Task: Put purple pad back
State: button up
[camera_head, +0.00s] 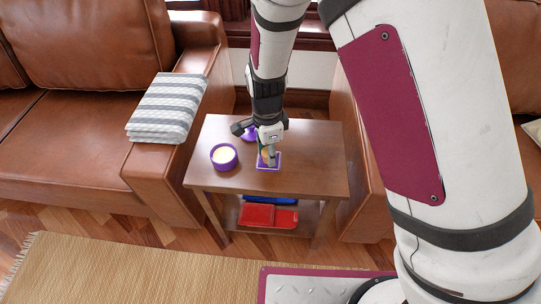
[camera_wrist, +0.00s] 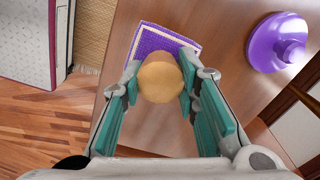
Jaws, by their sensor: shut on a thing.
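The purple pad (camera_head: 275,166) has a pale edge and lies on the small wooden side table. It also shows in the wrist view (camera_wrist: 152,38), partly hidden by a round tan object (camera_wrist: 160,80). My gripper (camera_head: 268,152) is over the pad, with its teal fingers on both sides of the tan object, shut on it. In the head view the object is mostly hidden by the gripper. I cannot tell whether it touches the pad.
A purple tub (camera_head: 224,157) with pale contents stands left of the pad on the table (camera_head: 315,175). A purple lid-like piece (camera_wrist: 278,42) lies nearby, behind my gripper. Brown sofa arms (camera_head: 165,165) flank the table. Red and blue items (camera_head: 268,217) sit on its lower shelf.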

jog(key=shift+w+a, duration=0.2)
jog(key=shift+w, duration=0.2)
jog(key=shift+w+a+f, duration=0.15)
jog(key=shift+w+f, duration=0.1)
jog(key=shift+f, duration=0.1)
jog(key=shift+f+b, duration=0.7)
jog(key=shift+f, duration=0.7)
jog(key=shift+f, duration=0.3)
jog(key=o, duration=1)
jog(key=shift+o, duration=0.2)
jog(key=shift+r, duration=0.15)
notch_tip(320, 180, up, 12)
jog(key=p, duration=0.3)
jog(key=shift+r, duration=0.15)
